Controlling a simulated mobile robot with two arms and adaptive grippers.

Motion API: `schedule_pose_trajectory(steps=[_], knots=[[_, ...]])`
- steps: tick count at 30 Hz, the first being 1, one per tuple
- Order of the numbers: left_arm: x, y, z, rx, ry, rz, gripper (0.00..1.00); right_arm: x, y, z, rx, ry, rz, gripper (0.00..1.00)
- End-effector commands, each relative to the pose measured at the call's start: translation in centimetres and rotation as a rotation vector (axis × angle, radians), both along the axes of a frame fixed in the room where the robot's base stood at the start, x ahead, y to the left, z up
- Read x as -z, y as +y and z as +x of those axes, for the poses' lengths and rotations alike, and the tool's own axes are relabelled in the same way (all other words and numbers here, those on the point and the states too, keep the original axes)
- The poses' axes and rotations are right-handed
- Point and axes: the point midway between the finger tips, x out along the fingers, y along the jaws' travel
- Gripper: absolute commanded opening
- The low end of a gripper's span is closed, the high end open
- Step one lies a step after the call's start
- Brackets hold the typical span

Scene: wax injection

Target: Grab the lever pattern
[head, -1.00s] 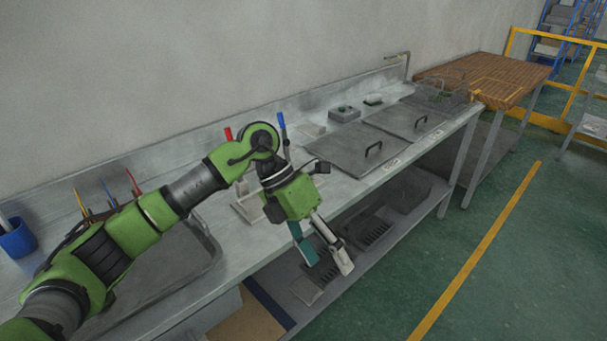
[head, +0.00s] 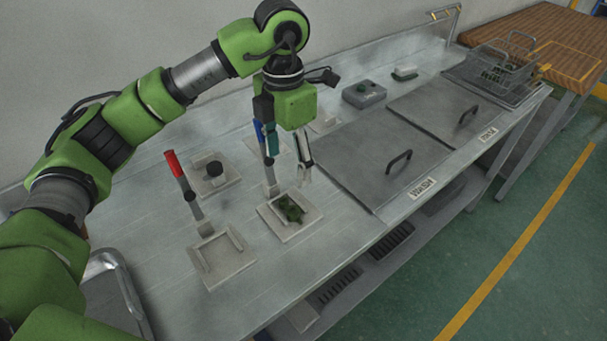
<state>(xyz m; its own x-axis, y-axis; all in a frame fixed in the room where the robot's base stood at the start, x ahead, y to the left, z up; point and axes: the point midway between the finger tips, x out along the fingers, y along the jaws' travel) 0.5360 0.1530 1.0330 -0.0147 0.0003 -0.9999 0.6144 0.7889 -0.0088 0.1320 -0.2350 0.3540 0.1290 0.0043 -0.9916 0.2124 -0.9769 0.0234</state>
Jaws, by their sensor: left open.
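The likely lever pattern is a small dark green piece (head: 288,208) lying in a square light tray (head: 313,212) on the metal bench. My left gripper (head: 287,180) points down just above this tray, fingers apart, with nothing visible between them. The fingertips look close over the piece; whether they touch it I cannot tell. My right gripper is not in view.
A red-handled clamp (head: 174,166) stands by an empty square tray (head: 222,258). Another tray holds a dark knob (head: 214,168). Lidded tanks (head: 345,165) fill the bench to the right. A grey box (head: 364,94) and wire basket (head: 490,88) are further back.

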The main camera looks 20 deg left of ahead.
Motion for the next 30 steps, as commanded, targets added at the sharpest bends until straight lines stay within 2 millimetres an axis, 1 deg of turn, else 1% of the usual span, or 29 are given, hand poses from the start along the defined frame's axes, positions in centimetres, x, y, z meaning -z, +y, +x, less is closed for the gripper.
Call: schedule_pose_trajectory(steps=[2,5,8,9,12,14,17,21,24,27,30], knots=[[0.0,0.0,0.0,0.001,-0.001,0.001,0.64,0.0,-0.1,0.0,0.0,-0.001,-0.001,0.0],[0.5,0.0,-0.1,0.001,0.002,0.001,0.64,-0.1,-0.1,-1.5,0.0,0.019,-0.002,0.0],[2.1,0.1,-0.1,0.001,0.004,0.002,0.64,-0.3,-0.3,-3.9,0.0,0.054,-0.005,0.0],[2.9,0.0,-0.2,0.002,0.005,0.001,0.64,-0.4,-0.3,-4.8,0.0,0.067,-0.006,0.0],[4.9,0.0,-0.2,0.001,0.005,0.0,0.64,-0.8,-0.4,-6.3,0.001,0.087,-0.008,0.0],[6.1,0.0,-0.3,0.001,0.004,0.001,0.64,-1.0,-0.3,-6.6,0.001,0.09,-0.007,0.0],[7.5,0.0,-0.2,0.0,0.001,0.0,0.64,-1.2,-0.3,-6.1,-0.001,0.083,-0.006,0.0],[8.5,0.0,-0.2,0.001,0.001,0.001,0.64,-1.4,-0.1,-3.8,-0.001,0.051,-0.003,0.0],[9.2,-0.1,-0.3,0.001,0.002,0.0,0.64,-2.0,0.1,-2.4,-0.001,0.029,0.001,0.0],[10.5,-0.2,-0.5,0.001,0.004,0.0,0.64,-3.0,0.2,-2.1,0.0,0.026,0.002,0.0],[12.2,-0.2,-0.6,0.0,0.004,0.001,0.64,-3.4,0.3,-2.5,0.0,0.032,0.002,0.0]])
